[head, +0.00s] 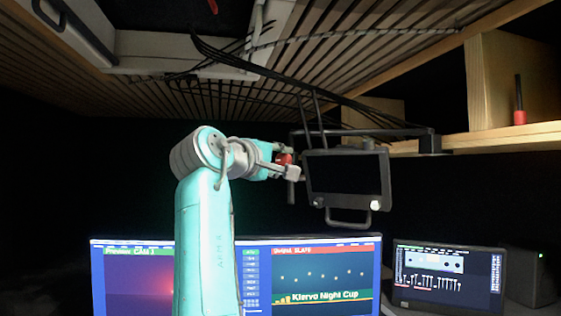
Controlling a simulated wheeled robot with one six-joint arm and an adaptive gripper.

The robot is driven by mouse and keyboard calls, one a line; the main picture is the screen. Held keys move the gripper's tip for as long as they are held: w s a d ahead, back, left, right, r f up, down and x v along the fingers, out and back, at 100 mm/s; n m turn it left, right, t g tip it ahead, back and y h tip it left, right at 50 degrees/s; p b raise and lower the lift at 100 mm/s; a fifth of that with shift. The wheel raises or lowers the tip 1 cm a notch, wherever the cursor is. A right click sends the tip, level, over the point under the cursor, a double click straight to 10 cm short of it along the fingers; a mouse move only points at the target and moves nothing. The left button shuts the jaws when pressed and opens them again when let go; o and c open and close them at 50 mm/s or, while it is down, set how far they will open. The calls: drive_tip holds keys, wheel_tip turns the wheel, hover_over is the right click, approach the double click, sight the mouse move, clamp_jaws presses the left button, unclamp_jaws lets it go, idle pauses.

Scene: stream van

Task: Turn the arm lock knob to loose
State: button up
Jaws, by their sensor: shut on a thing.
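A red knob (284,159), which looks like the arm lock knob, shows just left of the small dark monitor (346,177). The monitor hangs from a dark bracket arm (375,132) and has a handle below it. My gripper (289,164) reaches in from the left and is shut on the red knob, most of which its fingers hide. No marking for loose or tight can be read, so the knob's setting cannot be told.
Black cables (300,84) run close above my gripper along the slatted ceiling. A wooden shelf (480,140) with a dark red-based stick (519,100) is at the right. A wide screen (310,275) and a smaller screen (447,277) stand below. The left side is dark.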

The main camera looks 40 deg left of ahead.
drive_tip(key=o, duration=0.9)
drive_tip(key=shift+s, duration=0.1)
drive_tip(key=s, duration=0.8)
drive_tip(key=s+d, duration=0.1)
drive_tip(key=s, duration=0.2)
drive_tip(key=shift+s, duration=0.4)
